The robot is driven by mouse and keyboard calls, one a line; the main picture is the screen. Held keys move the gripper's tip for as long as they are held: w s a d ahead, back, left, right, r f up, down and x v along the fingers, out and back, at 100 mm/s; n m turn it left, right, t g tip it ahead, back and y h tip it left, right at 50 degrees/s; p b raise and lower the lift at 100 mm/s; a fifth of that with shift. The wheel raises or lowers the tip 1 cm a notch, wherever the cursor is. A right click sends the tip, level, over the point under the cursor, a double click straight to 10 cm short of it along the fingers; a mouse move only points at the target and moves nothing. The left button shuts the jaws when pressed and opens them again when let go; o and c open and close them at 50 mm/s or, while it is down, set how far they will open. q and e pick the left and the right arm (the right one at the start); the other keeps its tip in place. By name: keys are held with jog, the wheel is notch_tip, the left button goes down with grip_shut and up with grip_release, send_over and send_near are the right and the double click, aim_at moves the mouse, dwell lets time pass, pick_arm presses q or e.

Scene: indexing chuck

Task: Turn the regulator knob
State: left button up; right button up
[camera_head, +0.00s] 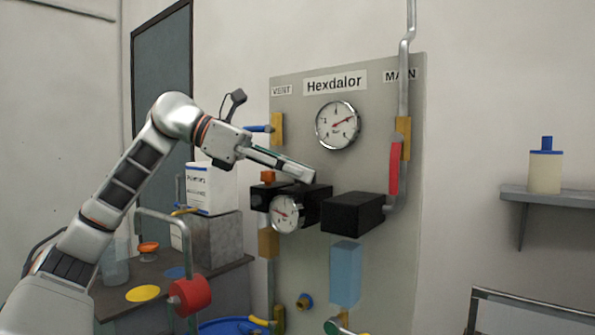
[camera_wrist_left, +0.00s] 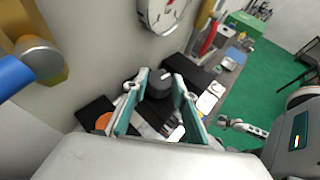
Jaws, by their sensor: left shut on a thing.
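The regulator knob (camera_wrist_left: 159,84) is a dark round knob with a white mark on top, seen in the left wrist view. My left gripper (camera_wrist_left: 158,98) has its teal-lined fingers on both sides of the knob and is shut on it. In the head view my left gripper (camera_head: 308,177) reaches down to the black regulator block (camera_head: 322,203), and its fingers hide the knob. A small round gauge (camera_head: 286,214) sits on the front of the regulator. A pale gripper-like part, apparently my right gripper (camera_wrist_left: 243,127), shows small at the right of the wrist view; its jaws are unclear.
The grey panel (camera_head: 295,110) carries a large gauge (camera_head: 337,125), a blue-handled vent valve (camera_head: 277,129) and a red main lever (camera_head: 394,168). A second black block (camera_head: 353,213) stands close to the right of the regulator. A bench (camera_head: 115,302) with containers is at left, a shelf (camera_head: 560,198) at right.

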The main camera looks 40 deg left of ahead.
pick_arm(q)
jog(key=shift+s+d+n+t+y, duration=0.1)
jog(key=shift+d+n+t+y, duration=0.05)
jog(key=shift+n+t+y, duration=0.9)
jog(key=o, duration=1.1)
jog(key=shift+s, duration=0.1)
jog(key=v, duration=1.2)
jog(key=shift+r, duration=0.1)
